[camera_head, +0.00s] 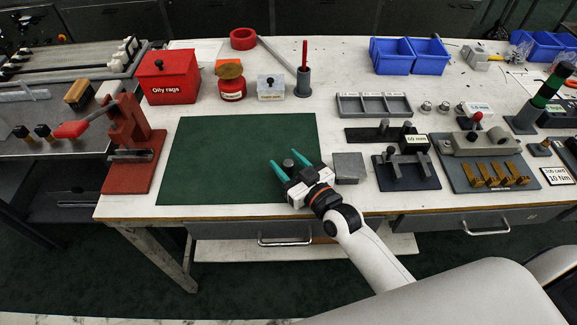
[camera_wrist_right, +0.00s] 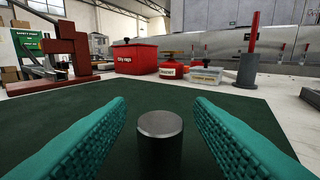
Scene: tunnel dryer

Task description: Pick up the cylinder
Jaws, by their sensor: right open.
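A dark grey metal cylinder (camera_wrist_right: 160,142) stands upright on the green mat (camera_head: 225,150), near the mat's right edge. In the head view the cylinder (camera_head: 288,164) shows as a small dark top between the fingers. My right gripper (camera_head: 286,165) is open, with its teal fingers on either side of the cylinder. In the right wrist view the gripper (camera_wrist_right: 160,120) shows a gap between each finger and the cylinder. The cylinder's lower part is cut off by that view's edge. My left gripper is not in view.
A grey block (camera_head: 348,167) sits just right of the gripper. A red press (camera_head: 132,145) and a red "Oily rags" box (camera_head: 167,77) stand at the left. Fixtures (camera_head: 407,170) fill the right side. Most of the mat is clear.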

